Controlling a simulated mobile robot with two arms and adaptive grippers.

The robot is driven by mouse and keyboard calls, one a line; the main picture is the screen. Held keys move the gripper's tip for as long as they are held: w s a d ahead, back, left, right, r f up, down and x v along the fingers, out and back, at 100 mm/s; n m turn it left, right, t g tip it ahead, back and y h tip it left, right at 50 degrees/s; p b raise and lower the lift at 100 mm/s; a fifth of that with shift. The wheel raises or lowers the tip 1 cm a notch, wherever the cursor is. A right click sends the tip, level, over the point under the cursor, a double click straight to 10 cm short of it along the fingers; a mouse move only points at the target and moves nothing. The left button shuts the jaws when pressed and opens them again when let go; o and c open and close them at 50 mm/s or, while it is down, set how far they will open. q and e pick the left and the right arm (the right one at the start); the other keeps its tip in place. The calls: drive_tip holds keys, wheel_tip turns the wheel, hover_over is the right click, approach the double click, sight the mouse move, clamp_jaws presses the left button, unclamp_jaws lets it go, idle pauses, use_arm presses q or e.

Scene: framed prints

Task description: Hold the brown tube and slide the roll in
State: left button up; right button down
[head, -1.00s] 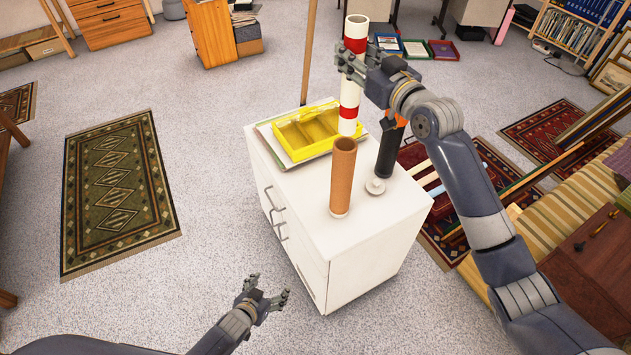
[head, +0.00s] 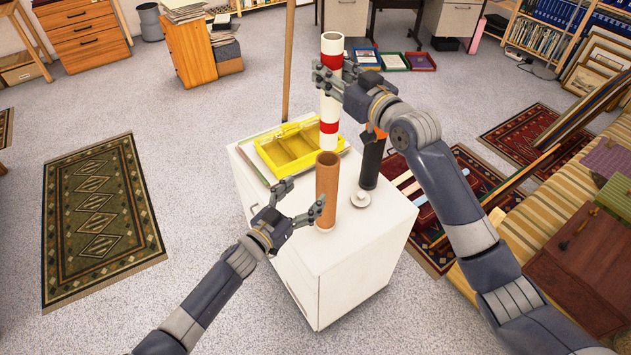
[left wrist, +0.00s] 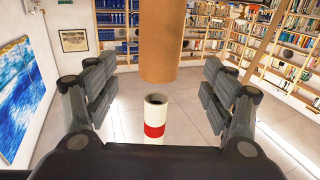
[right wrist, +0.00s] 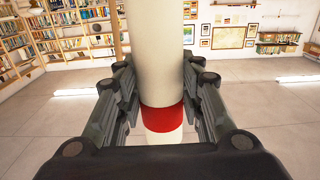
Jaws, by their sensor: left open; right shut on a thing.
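The brown tube (head: 327,188) stands upright on the white cabinet (head: 365,245). The white roll with red bands (head: 331,105) is upright, its lower end just above and behind the tube's mouth in the head view. My right gripper (head: 328,82) is shut on the roll's upper part, and the roll fills its fingers in the right wrist view (right wrist: 155,60). My left gripper (head: 301,200) is open at the tube's left side. In the left wrist view the tube (left wrist: 172,40) lies ahead between the spread fingers, and the roll (left wrist: 154,118) shows apart from it.
A yellow tray (head: 290,155) lies on a board at the cabinet's back left. A black cylinder with an orange top (head: 372,160) stands right of the tube, behind a small white round thing (head: 360,196). The cabinet's front top is clear.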

sight(321, 178)
use_arm(q)
drive_tip(key=x, duration=1)
drive_tip(key=shift+w+d, duration=0.25)
drive_tip(key=shift+w, duration=0.05)
drive_tip(key=c, duration=1.4)
